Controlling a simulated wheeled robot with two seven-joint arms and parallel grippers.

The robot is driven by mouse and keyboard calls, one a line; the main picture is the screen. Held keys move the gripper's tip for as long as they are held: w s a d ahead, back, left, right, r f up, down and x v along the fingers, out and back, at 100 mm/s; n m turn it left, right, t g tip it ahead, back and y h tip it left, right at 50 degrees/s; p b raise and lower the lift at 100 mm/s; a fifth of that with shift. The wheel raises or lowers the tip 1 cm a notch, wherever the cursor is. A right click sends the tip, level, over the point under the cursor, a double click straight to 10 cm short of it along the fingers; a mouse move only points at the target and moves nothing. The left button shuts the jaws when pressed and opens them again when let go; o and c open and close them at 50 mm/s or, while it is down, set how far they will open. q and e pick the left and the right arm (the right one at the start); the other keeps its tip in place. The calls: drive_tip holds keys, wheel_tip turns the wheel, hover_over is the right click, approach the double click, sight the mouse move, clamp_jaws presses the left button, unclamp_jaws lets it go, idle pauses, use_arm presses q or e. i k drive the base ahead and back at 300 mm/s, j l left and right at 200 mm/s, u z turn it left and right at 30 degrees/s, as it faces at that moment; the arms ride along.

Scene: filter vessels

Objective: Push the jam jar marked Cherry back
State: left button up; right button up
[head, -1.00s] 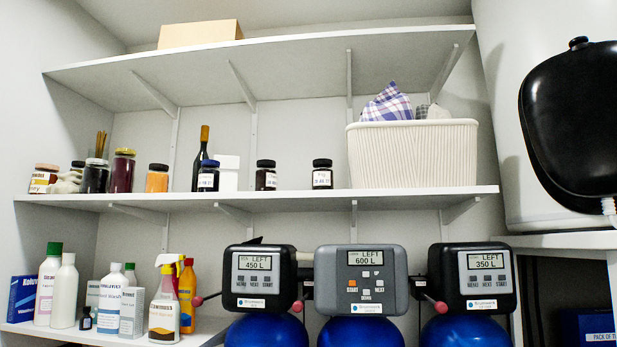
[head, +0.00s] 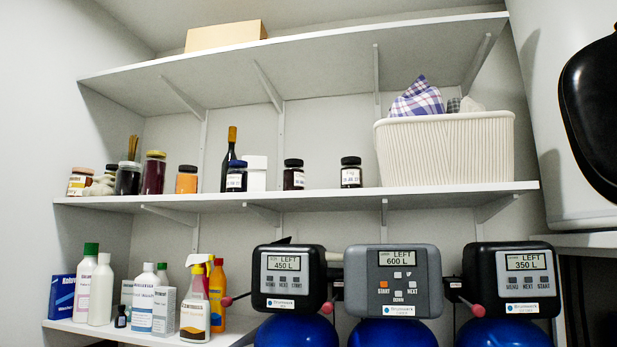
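Several jars stand along the middle shelf (head: 320,196) in the head view. At the left are a jar with a pale label (head: 80,182), a dark jar (head: 128,179), a tall dark red jar (head: 153,174) and an orange jar (head: 187,180). Further right are a dark jar with a blue lid (head: 236,177), a dark jar with a black lid (head: 293,175) and another black-lidded jar (head: 351,173) nearest the basket. Some carry white labels, too small to read, so I cannot tell which is Cherry. Neither of my grippers is in view.
A white basket (head: 445,150) with checked cloth fills the shelf's right part. A dark bottle (head: 228,160) and white container (head: 257,173) stand behind the jars. Control heads (head: 393,285) sit below; cleaning bottles (head: 196,305) stand lower left. An upper shelf (head: 320,60) overhangs.

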sight(294, 172)
drive_tip(key=i+l+u, duration=0.3)
drive_tip(key=i+l, duration=0.15)
drive_tip(key=l, duration=0.2)
drive_tip(key=i+l+u, duration=0.2)
drive_tip(key=l, duration=0.15)
drive_tip(key=i+l+u, duration=0.15)
drive_tip(key=l, duration=0.2)
drive_tip(key=i+l+u, duration=0.15)
drive_tip(key=l, duration=0.25)
drive_tip(key=i+l+u, duration=0.15)
drive_tip(key=l, duration=0.25)
drive_tip(key=l+u, duration=0.3)
drive_tip(key=i+j, duration=0.05)
drive_tip(key=j, duration=0.05)
